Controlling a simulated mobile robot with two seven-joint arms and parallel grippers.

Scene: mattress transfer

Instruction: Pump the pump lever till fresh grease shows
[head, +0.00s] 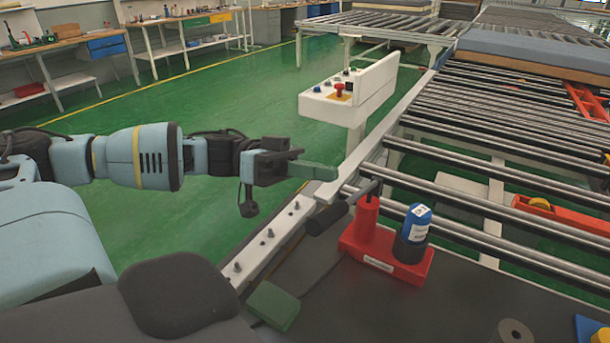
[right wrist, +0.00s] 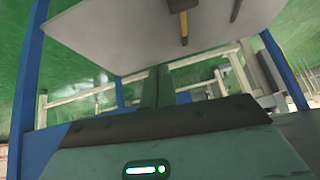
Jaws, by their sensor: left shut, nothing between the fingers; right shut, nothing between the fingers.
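The red grease pump (head: 372,240) stands on a dark surface beside the roller conveyor, with a blue-capped dark cartridge (head: 412,237) on its right. Its pump lever (head: 328,218) has a dark cylindrical grip that points left and towards me. My left gripper (head: 326,172) is shut and empty, its green fingers pointing right, above and behind the lever grip in the picture; they appear apart from it. My right gripper (right wrist: 155,86) shows in the right wrist view, shut and empty, away from the pump. I make out no fresh grease.
A white control box (head: 350,92) with a red button stands behind my left gripper. Metal rollers (head: 500,135) fill the right side. A green block (head: 273,305) lies near my body. A grey roll (head: 512,331) is at front right. Green floor lies open at left.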

